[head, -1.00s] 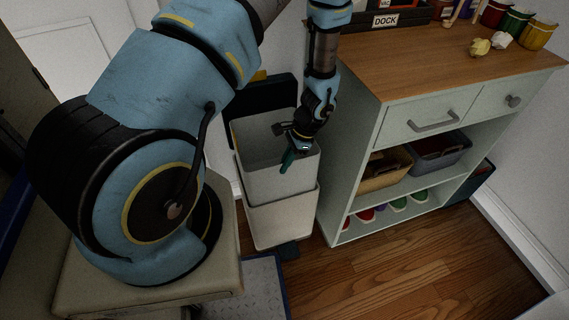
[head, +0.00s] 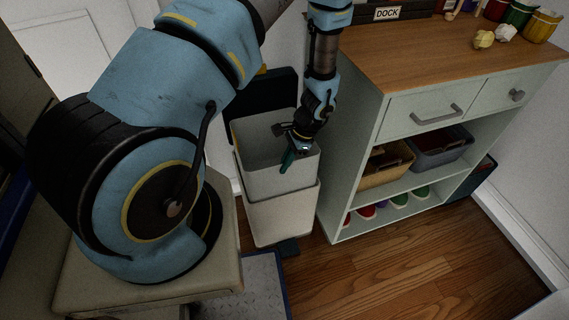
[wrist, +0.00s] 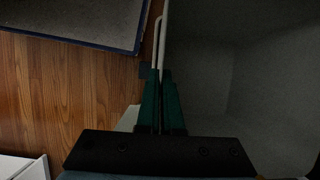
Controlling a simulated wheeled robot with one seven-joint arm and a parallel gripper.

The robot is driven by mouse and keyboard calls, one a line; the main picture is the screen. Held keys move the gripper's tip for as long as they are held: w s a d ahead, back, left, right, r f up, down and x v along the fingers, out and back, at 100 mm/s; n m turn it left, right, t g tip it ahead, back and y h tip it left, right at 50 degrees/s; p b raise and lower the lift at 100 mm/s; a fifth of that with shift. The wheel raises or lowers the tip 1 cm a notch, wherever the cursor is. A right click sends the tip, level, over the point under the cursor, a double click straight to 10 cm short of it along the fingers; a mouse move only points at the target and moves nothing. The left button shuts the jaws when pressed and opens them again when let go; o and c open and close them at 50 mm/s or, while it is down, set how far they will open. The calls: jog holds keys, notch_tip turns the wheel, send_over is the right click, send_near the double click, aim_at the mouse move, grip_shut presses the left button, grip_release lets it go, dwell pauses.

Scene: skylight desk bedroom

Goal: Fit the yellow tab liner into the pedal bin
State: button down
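The liner (head: 262,172) is a pale grey open box, upright, over the mouth of the cream pedal bin (head: 285,218). Much of the liner stands above the bin's rim; its lower end is hidden by the bin's front. The bin's dark lid (head: 272,92) is raised behind. My gripper (head: 288,160) is at the liner's near right wall. In the wrist view, its green fingers (wrist: 161,100) are closed together along the liner's rim, with the liner's inside (wrist: 235,90) to the right. I cannot make out a yellow tab on the liner.
A pale cabinet (head: 347,190) with a wooden top (head: 440,55) stands close to the bin's right side. Its shelves hold bins and coloured items. A grey mat with a blue edge (head: 250,285) lies on the floor in front. Open wood floor (head: 400,265) is at the right front.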

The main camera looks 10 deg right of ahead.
aim_at(285, 188)
jog(key=shift+f+b, duration=4.1)
jog(key=shift+f, duration=2)
jog(key=c, duration=1)
grip_release()
jog(key=shift+c, duration=0.2)
jog(key=shift+o, duration=0.2)
jog(key=shift+s, duration=0.1)
jog(key=shift+d+r, duration=0.1)
jog(key=v, duration=1)
jog(key=shift+r, duration=0.3)
